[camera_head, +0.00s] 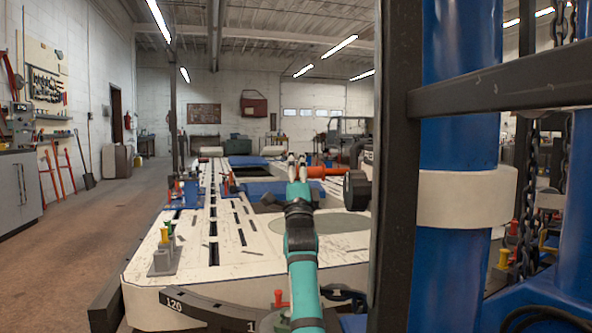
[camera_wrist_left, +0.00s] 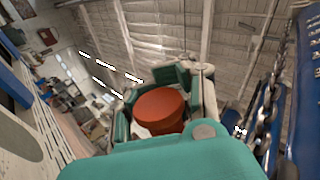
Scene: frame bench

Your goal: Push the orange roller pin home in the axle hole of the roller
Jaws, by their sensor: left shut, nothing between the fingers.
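The orange roller pin (camera_head: 326,171) lies level in the head view, just right of my left gripper (camera_head: 297,160). Its right end is by a dark round part that looks like the roller (camera_head: 356,189), partly hidden by the dark upright post. How deep the pin sits in the axle hole is hidden. In the left wrist view the pin's round orange end (camera_wrist_left: 158,108) is large, close to my left gripper (camera_wrist_left: 172,100). The gripper is shut with nothing in it; whether it touches the pin I cannot tell. My right gripper is not in view.
A white slotted bench (camera_head: 200,260) spreads below my left arm. A small grey holder (camera_head: 164,262) with coloured pins stands at its left. A dark post (camera_head: 392,200) and a thick blue column (camera_head: 455,230) block the right side. Floor at the left is clear.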

